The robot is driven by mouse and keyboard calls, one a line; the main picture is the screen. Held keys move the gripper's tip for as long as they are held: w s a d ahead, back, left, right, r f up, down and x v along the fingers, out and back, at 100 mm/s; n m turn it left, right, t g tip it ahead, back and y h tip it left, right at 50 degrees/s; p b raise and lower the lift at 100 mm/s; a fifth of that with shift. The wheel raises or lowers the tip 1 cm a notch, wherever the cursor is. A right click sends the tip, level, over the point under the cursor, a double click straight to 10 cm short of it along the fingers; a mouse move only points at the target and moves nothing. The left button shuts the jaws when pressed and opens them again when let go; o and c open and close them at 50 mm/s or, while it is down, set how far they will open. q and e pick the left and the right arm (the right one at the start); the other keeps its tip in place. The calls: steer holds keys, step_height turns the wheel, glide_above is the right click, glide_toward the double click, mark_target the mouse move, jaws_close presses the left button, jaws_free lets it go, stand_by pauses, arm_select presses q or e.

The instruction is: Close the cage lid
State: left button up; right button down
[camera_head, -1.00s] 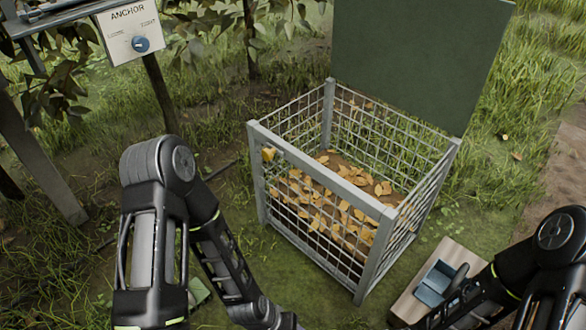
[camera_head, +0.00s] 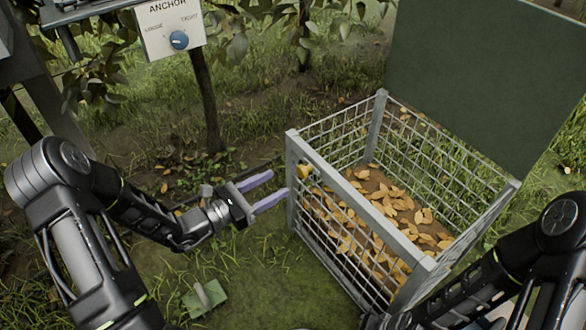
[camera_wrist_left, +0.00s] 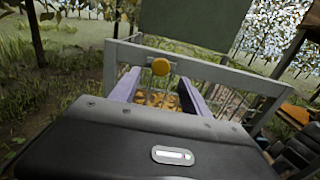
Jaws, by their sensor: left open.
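The wire cage (camera_head: 350,253) stands on the grass at centre right with orange leaves inside. Its dark green lid (camera_head: 482,80) stands open, raised at the far side; it also shows in the left wrist view (camera_wrist_left: 195,28). My right gripper is not visible; only my right arm shows at lower right.
An anchor panel (camera_head: 170,27) with a blue dial is at upper left, beside a thin tree trunk (camera_head: 206,100). A small green object (camera_head: 205,298) lies on the grass at lower left.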

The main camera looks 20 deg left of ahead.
mark_target(300, 172)
arm_select(q)
steer(key=shift+d, duration=0.1)
steer(key=b+x, duration=0.2)
steer(key=x, duration=0.4)
steer(key=shift+d+f, duration=0.15)
steer(key=shift+x, duration=0.75)
steer(key=shift+c, duration=0.5)
jaws_close()
stand_by(0.4)
